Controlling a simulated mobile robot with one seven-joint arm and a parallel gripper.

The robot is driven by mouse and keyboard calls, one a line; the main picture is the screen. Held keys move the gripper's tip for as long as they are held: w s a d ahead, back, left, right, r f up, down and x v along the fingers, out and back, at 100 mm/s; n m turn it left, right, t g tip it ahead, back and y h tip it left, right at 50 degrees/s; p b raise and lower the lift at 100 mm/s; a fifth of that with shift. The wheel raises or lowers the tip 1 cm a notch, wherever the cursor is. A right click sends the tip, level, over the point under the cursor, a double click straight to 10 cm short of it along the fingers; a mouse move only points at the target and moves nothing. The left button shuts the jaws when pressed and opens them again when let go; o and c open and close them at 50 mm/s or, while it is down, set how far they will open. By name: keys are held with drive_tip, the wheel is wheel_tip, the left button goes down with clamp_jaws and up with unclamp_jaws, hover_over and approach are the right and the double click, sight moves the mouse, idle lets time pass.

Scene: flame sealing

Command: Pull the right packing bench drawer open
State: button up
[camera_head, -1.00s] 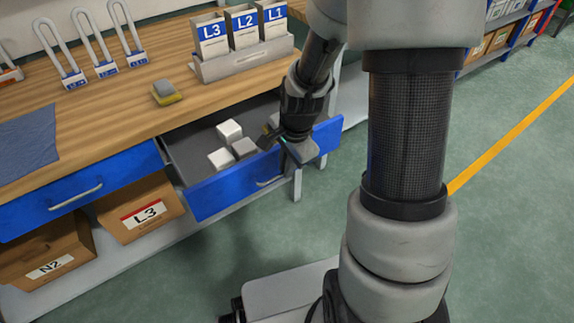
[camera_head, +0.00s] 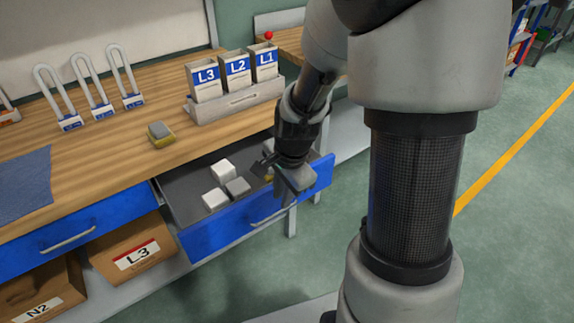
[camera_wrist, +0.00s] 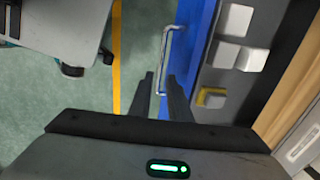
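The right packing bench drawer (camera_head: 225,228) is pulled out, with its blue front standing well clear of the bench. Its grey metal handle (camera_head: 270,216) runs along the front and also shows in the wrist view (camera_wrist: 180,48). My gripper (camera_head: 285,188) is at the drawer's right part, over the front. In the wrist view my gripper (camera_wrist: 162,85) has two dark fingers spread apart, with the near end of the handle showing between them. Whether they touch the handle or drawer front cannot be told. Several white and grey blocks (camera_head: 222,169) and a yellow-and-grey block (camera_wrist: 211,98) lie inside the drawer.
The left drawer (camera_head: 75,240) is shut. The benchtop (camera_head: 110,165) bears labelled bins (camera_head: 237,75), padlock-shaped items (camera_head: 95,92) and a sponge-like block (camera_head: 161,134). Green floor in front is clear.

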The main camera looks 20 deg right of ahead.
wheel_tip(320, 180, up, 12)
drive_tip(key=s+p, duration=0.2)
drive_tip(key=shift+d+p, duration=0.3)
drive_tip(key=shift+p, duration=0.05)
drive_tip(key=shift+s, duration=0.1)
drive_tip(key=s+a+r+n+t, duration=0.2)
drive_tip(key=s+r+n+t, duration=0.2)
drive_tip(key=s+r+n, duration=1)
wheel_tip(320, 180, up, 16)
drive_tip(key=w+p, duration=0.1)
drive_tip(key=p, duration=1.6)
drive_tip(key=shift+w+a+f+h, duration=0.15)
drive_tip(key=shift+w+a+h, duration=0.05)
drive_tip(key=shift+h, duration=0.1)
